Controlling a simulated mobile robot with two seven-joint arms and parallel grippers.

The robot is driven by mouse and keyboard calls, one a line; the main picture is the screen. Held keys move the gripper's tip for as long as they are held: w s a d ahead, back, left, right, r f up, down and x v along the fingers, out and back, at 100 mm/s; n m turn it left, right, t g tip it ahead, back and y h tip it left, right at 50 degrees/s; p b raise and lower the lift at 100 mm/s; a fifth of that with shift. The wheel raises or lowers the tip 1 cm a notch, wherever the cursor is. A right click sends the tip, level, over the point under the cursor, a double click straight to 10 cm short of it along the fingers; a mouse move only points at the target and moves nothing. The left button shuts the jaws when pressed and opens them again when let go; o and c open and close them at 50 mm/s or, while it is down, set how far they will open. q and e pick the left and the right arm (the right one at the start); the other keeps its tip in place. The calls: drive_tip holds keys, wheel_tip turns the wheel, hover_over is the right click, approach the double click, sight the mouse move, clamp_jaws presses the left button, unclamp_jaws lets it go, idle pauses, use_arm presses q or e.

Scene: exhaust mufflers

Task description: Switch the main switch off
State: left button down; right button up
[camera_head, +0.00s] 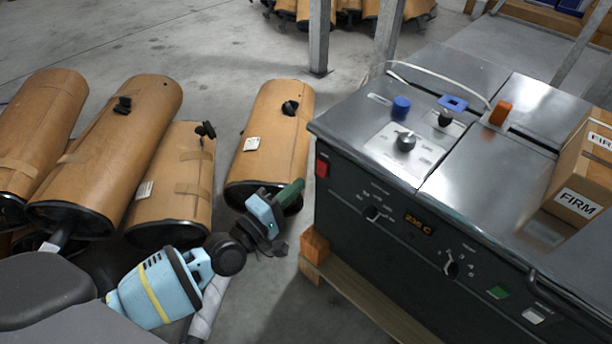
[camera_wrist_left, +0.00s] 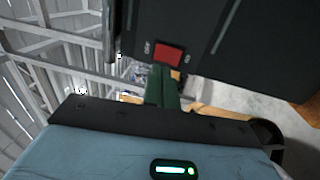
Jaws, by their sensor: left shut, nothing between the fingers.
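The main switch is a red rocker (camera_head: 322,168) at the upper left corner of the dark machine's front panel. It also shows in the left wrist view as a red rectangle (camera_wrist_left: 168,52), with small white lettering on either side. My left gripper (camera_head: 298,186) has green fingers, shut with nothing between them. They point at the panel, just left of and slightly below the switch in the head view. In the left wrist view the closed fingertips (camera_wrist_left: 163,72) end right at the switch's lower edge. I cannot tell whether they touch it. My right gripper is not in view.
The machine's metal top (camera_head: 476,190) carries a blue knob (camera_head: 401,107), a grey knob (camera_head: 405,141), and a cardboard box (camera_head: 582,170). Its front has dials and a display (camera_head: 418,224). Grey floor (camera_head: 235,65) is open behind.

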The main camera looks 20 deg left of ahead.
use_arm(q)
drive_tip(key=shift+v, duration=1.1)
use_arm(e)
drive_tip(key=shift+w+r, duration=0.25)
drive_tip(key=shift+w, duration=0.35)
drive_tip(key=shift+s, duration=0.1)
